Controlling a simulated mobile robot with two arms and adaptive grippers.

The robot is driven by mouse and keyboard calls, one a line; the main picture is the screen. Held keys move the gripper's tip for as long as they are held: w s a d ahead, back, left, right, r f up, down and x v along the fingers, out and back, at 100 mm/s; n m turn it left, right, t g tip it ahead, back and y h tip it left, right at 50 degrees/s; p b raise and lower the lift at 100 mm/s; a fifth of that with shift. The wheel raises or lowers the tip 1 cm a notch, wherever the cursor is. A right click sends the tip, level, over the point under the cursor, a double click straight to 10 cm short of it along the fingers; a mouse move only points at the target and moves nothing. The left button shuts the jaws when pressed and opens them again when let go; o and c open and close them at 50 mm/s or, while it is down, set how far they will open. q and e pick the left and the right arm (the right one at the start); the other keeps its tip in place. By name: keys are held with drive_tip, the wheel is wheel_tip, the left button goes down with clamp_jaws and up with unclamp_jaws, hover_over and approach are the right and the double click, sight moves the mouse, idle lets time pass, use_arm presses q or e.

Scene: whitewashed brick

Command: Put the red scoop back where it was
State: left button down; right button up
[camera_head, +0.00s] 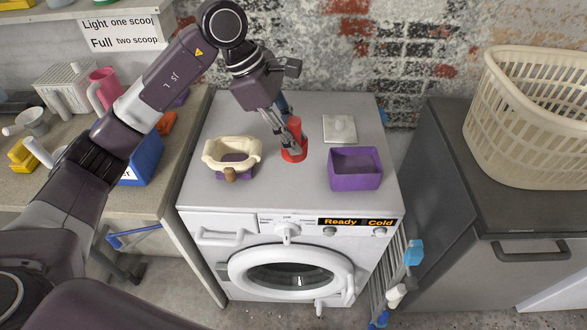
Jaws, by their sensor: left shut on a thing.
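The red scoop (293,154) stands on top of the white washing machine (235,199), near the middle. My left gripper (287,136) reaches down from above and is shut on the scoop's upright part. The scoop's base appears at the level of the machine top; whether it touches is hard to tell. A purple open box (356,181) sits to the right of the scoop. A small whitish square lid (340,129) lies behind that box. My right gripper is not in view.
A cream cloth-lined purple container (232,153) stands left of the scoop. A blue box (142,160) and a pink jug (104,88) are on the left counter. A cream laundry basket (530,120) stands on the right cabinet. The machine's front top is clear.

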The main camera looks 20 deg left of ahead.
use_arm(q)
wheel_tip(320, 180, down, 11)
drive_tip(key=p, duration=0.2)
idle(0.3)
drive_tip(key=shift+f, duration=0.15)
drive_tip(key=c, duration=1.7)
unclamp_jaws()
